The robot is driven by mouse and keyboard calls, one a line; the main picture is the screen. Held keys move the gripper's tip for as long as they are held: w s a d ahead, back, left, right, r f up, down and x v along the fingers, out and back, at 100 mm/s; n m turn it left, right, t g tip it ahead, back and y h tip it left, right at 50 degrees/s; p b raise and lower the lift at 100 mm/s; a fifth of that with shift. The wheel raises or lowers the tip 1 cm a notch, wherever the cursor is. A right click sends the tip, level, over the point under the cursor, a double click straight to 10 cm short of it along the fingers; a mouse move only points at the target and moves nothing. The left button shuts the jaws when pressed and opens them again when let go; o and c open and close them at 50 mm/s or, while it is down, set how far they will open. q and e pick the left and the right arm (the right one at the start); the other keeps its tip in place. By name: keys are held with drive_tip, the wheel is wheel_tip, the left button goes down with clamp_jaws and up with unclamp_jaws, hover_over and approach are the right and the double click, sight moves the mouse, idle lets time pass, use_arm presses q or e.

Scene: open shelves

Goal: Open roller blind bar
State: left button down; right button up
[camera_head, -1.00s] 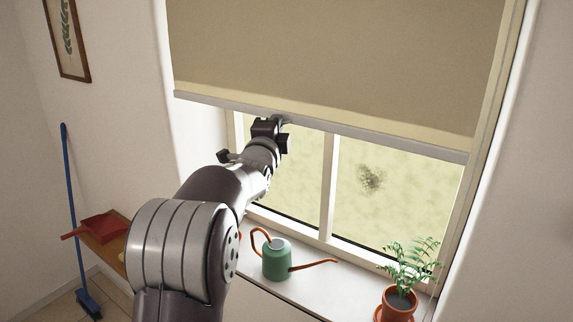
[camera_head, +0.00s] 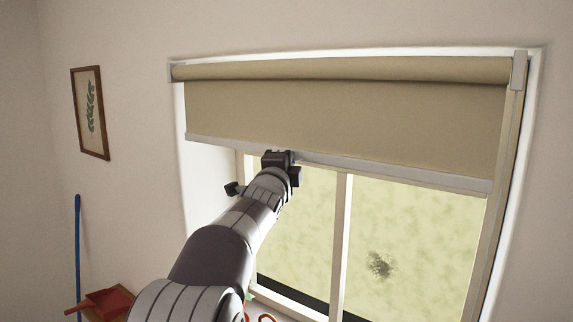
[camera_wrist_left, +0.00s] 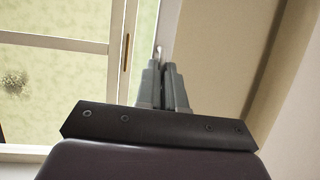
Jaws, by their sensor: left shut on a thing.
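The roller blind (camera_head: 340,115) is tan and hangs partly unrolled over the top of the window. Its pale grey bottom bar (camera_head: 400,174) runs across the window, slightly lower at the right. My left gripper (camera_head: 283,152) is shut on the bar, left of its middle. In the left wrist view my left gripper's fingers (camera_wrist_left: 166,72) are close together, and what lies between them is mostly hidden. My right gripper is in no view.
The window pane (camera_head: 410,240) shows below the bar, split by a white upright (camera_head: 341,245). A framed picture (camera_head: 90,113), a blue broom handle (camera_head: 78,245) and a red dustpan (camera_head: 105,302) are at the left. An orange handle shows at the bottom edge.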

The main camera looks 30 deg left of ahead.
use_arm(q)
drive_tip(key=c, duration=1.3)
unclamp_jaws()
drive_tip(key=shift+w, duration=0.1)
drive_tip(key=shift+o, duration=0.2)
drive_tip(key=shift+f, duration=0.1)
drive_tip(key=b+v, duration=0.5)
drive_tip(key=v, duration=0.7)
drive_tip(key=shift+s, duration=0.35)
drive_tip(key=shift+d, duration=0.1)
